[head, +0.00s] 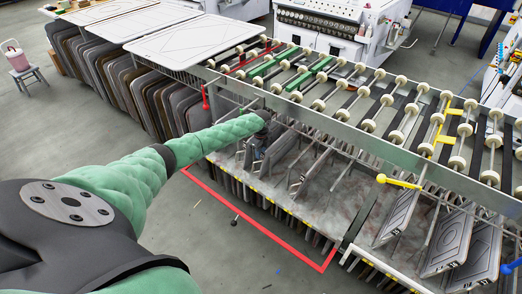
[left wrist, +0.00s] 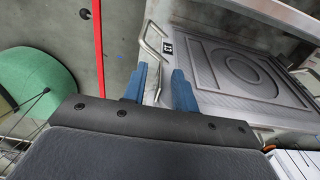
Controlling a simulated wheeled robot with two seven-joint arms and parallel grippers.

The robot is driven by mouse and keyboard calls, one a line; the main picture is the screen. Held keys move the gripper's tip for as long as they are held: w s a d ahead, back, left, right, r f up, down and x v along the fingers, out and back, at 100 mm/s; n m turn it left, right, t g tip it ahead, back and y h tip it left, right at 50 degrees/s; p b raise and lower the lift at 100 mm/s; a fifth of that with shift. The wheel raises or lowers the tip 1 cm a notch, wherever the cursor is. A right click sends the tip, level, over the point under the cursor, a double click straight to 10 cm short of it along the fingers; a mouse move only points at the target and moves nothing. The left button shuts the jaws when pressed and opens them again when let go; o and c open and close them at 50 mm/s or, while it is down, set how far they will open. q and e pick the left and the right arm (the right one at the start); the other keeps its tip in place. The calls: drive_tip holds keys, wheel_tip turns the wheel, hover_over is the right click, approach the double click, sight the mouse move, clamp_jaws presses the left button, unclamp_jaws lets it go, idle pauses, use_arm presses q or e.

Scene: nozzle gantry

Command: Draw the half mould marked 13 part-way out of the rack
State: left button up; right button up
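My left gripper (left wrist: 160,82) has two blue fingers standing apart. A bent metal handle (left wrist: 151,45) runs down between them, with a gap visible beside it, so they do not look closed on it. The handle belongs to a grey half mould (left wrist: 235,70) with a ring-and-frame relief and a small black label (left wrist: 167,47) whose number I cannot read surely. In the head view my left gripper (head: 260,150) is at the front of the rack (head: 325,190), among upright plates; its fingertips are hard to make out there. My right gripper is not in view.
A red rail frame (head: 262,232) edges the floor before the rack. Above is a roller table (head: 330,85). Other moulds (head: 450,240) stand at the right, near a yellow-knobbed lever (head: 400,182). Grey floor lies open at the front left.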

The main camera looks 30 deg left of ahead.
use_arm(q)
drive_tip(key=shift+c, duration=0.5)
clamp_jaws()
idle(0.8)
